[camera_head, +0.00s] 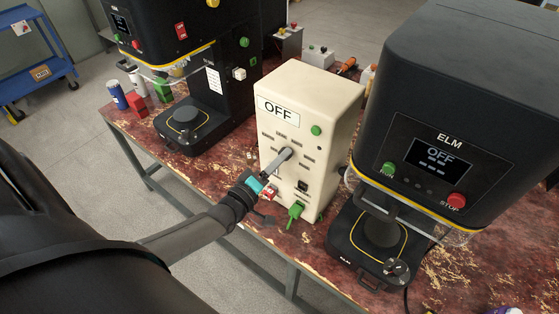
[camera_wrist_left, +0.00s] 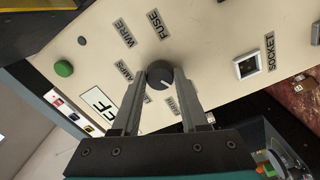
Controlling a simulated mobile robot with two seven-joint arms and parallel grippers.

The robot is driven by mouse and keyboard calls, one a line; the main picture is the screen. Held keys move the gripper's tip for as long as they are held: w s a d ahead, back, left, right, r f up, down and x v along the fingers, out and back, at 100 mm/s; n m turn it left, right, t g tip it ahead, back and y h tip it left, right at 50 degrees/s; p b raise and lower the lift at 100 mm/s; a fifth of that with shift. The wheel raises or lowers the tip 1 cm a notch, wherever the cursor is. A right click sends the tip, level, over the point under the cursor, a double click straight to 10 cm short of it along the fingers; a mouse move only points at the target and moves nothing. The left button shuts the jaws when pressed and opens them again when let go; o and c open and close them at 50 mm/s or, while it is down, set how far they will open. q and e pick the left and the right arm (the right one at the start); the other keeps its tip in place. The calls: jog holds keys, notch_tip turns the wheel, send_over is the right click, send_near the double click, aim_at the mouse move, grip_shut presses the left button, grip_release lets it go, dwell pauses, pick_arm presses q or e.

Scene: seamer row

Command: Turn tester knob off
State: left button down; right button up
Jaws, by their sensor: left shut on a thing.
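The cream tester box (camera_head: 338,107) stands upright on the worn red bench between two black machines. A sign on its front reads OFF. Its dark round knob (camera_wrist_left: 160,75) shows in the left wrist view with a pale pointer line on its face. My left gripper (camera_head: 283,156) reaches the front panel, and its two fingers are shut on the knob, one on each side, in the left wrist view (camera_wrist_left: 161,84). In the head view the fingers hide the knob. Labels including FUSE, WIRE and SOCKET surround it. My right gripper is not in view.
A black ELM machine (camera_head: 463,100) stands close to the right, its screen reading OFF. Another black machine (camera_head: 222,75) stands to the left. A green plug (camera_head: 296,212) sits low on the tester front. The bench (camera_head: 190,172) has cans at its left end.

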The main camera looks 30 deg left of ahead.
pick_arm(q)
jog(key=shift+n, duration=0.9)
jog(key=shift+c, duration=2.2)
grip_release()
jog(key=shift+s, duration=0.15)
jog(key=s+a, duration=0.1)
jog(key=s, duration=1.4)
jog(key=shift+b, duration=0.35)
jog(key=shift+a, duration=0.1)
